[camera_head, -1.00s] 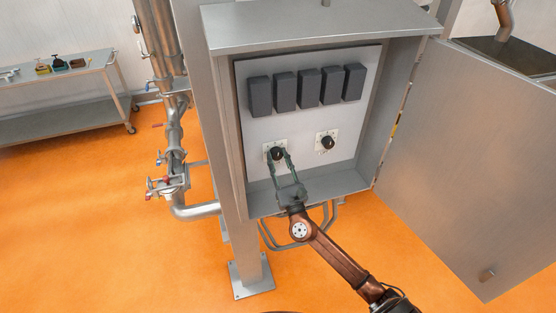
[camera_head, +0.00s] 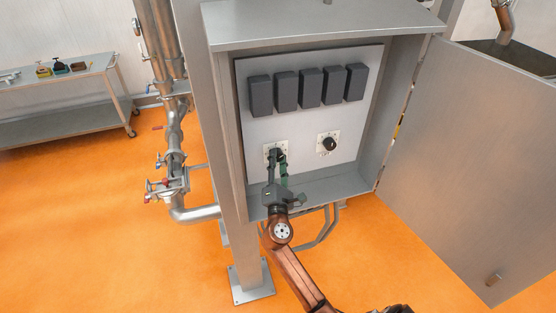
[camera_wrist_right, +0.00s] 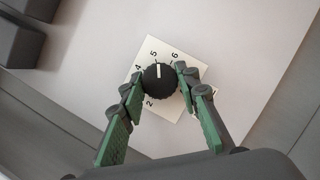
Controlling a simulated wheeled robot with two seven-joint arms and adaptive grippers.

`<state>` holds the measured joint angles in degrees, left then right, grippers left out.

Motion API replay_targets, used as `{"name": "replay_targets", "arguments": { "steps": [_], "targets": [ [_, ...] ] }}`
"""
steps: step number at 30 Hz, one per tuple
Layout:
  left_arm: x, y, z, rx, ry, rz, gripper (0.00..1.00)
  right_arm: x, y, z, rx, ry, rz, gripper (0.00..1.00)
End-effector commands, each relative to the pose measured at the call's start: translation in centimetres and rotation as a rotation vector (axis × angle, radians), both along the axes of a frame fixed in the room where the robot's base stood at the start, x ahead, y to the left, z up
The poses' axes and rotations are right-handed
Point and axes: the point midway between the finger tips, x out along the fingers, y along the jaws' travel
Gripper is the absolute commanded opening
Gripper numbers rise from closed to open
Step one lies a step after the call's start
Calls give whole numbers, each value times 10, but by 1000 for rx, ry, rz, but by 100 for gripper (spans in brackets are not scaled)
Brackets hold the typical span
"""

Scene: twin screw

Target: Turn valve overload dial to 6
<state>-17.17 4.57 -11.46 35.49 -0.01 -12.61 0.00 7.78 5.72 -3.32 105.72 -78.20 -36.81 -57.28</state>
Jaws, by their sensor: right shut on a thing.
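The left black dial (camera_head: 276,154) sits on a square white scale plate low on the cabinet's inner panel. My right gripper (camera_head: 277,157) reaches it from below, its fingers on either side of the knob, shut on it. In the right wrist view, the dial (camera_wrist_right: 159,82) shows a white pointer line directed between the 5 and the 6, closer to the 5. The right fingertips (camera_wrist_right: 154,79) flank the knob there. A second black dial (camera_head: 328,144) is to the right, untouched. I cannot read which dial is labelled valve overload. My left gripper is not in view.
Several dark rectangular blocks (camera_head: 307,88) are in a row above the dials. The cabinet's door (camera_head: 470,160) stands open to the right. The cabinet's bottom lip lies just under the right gripper. Pipes (camera_head: 172,150) and a metal table (camera_head: 70,118) are to the left.

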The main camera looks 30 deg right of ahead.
Motion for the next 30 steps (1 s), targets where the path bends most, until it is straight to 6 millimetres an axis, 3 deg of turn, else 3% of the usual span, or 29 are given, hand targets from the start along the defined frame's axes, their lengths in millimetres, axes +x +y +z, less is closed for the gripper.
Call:
{"name": "replay_targets", "arguments": {
  "steps": [15,30],
  "targets": [
    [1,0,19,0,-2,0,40,0,1,3,405,-97,-1,5],
    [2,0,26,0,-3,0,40,0,0,3,533,-129,-2,5]
  ]
}}
